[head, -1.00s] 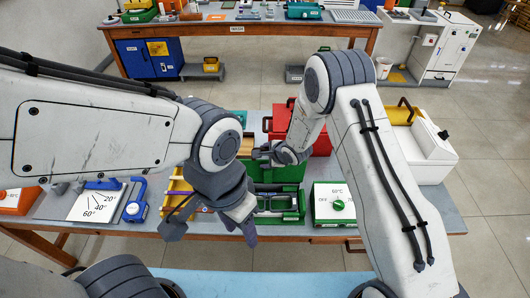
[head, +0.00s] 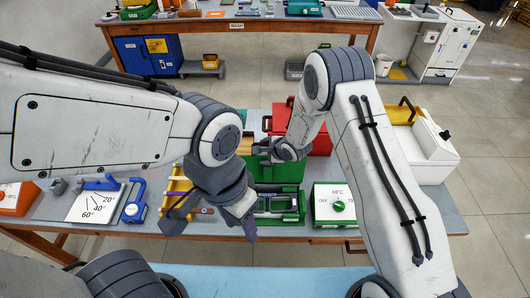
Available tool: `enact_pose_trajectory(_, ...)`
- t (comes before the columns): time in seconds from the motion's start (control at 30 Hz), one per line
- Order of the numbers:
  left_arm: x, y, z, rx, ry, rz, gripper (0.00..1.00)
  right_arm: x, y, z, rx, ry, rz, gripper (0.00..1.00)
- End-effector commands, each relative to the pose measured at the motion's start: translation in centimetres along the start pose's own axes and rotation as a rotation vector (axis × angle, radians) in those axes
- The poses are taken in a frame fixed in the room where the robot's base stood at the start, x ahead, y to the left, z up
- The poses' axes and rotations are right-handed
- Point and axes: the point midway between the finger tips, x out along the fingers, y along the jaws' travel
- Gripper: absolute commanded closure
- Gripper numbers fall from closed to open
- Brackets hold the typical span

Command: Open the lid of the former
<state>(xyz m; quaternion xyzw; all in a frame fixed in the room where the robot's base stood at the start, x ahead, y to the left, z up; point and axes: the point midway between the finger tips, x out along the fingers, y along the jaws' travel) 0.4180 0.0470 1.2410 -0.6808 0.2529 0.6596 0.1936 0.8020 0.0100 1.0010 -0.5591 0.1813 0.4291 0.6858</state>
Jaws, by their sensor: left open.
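The green former (head: 291,216) sits on the workbench in the middle of the head view, its frame-like base facing me. Its green lid (head: 289,173) stands raised at the back of the base, so the inside shows. My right gripper (head: 262,149) is at the lid's top edge, partly hidden by its own wrist; whether its jaws are closed on the lid cannot be told. My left gripper (head: 210,229) is open, pointing down to the left of the former, with one finger close to the base's left side. It hides part of the bench there.
A red box (head: 318,143) stands behind the former. A white control box with a green knob (head: 338,206) is to its right. A yellow rack (head: 180,182) is left, partly behind my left gripper. An angle gauge (head: 95,203) and blue clamp (head: 135,211) lie farther left.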

Motion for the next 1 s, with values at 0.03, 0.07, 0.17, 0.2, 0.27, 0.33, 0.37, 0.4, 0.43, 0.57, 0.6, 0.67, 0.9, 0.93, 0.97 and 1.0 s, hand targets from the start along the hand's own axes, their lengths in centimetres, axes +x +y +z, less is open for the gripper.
enact_pose_trajectory(0.03,0.2,0.0,0.0,0.0,0.0,0.0,0.5,0.4,1.1,-0.1,-0.002,0.002,0.021,0.6)
enact_pose_trajectory(0.07,0.2,0.0,0.0,0.0,0.0,0.0,0.5,0.3,1.2,-0.1,-0.002,0.002,0.022,0.6)
enact_pose_trajectory(0.17,0.3,0.0,0.0,0.0,0.0,0.0,0.5,0.0,1.2,-0.1,-0.002,0.003,0.023,0.6)
enact_pose_trajectory(0.2,0.5,0.0,0.0,0.0,0.0,0.0,0.5,-0.3,1.3,-0.1,-0.002,0.003,0.024,0.6)
enact_pose_trajectory(0.27,0.7,-0.1,0.0,-0.001,0.0,0.0,0.5,-1.1,1.3,-0.2,-0.001,0.004,0.024,0.6)
enact_pose_trajectory(0.33,1.1,-0.1,0.1,-0.001,0.0,0.0,0.5,-2.2,1.2,-0.2,0.0,0.005,0.022,0.6)
enact_pose_trajectory(0.37,1.2,-0.1,0.1,-0.001,0.0,0.0,0.5,-2.8,1.1,-0.3,0.001,0.005,0.019,0.6)
enact_pose_trajectory(0.4,1.4,-0.1,0.1,-0.002,0.0,0.0,0.5,-3.6,0.9,-0.3,0.002,0.006,0.015,0.6)
enact_pose_trajectory(0.43,1.5,-0.1,0.1,-0.002,0.0,0.0,0.5,-4.3,0.8,-0.4,0.002,0.006,0.012,0.6)
enact_pose_trajectory(0.57,1.9,-0.1,0.1,-0.003,0.0,0.0,0.5,-6.8,0.4,-0.3,0.003,0.005,0.005,0.6)
enact_pose_trajectory(0.6,2.0,-0.1,0.1,-0.003,0.0,0.0,0.5,-7.5,0.4,-0.3,0.002,0.004,0.003,0.6)
enact_pose_trajectory(0.67,2.1,-0.1,0.1,-0.004,0.0,0.0,0.5,-8.4,0.3,-0.2,0.002,0.002,0.001,0.6)
enact_pose_trajectory(0.9,2.2,-0.2,0.1,-0.004,0.0,0.0,0.5,-10.5,0.1,-0.1,0.0,0.0,-0.002,0.6)
enact_pose_trajectory(0.93,2.2,-0.2,0.1,-0.004,0.0,0.0,0.5,-10.6,0.1,-0.1,0.0,0.0,-0.002,0.6)
enact_pose_trajectory(0.97,2.2,-0.2,0.1,-0.004,0.0,0.0,0.5,-10.7,0.1,-0.1,0.0,0.0,-0.002,0.6)
enact_pose_trajectory(1.0,2.2,-0.2,0.1,-0.004,0.0,0.0,0.5,-10.7,0.1,0.0,0.0,0.0,-0.001,0.6)
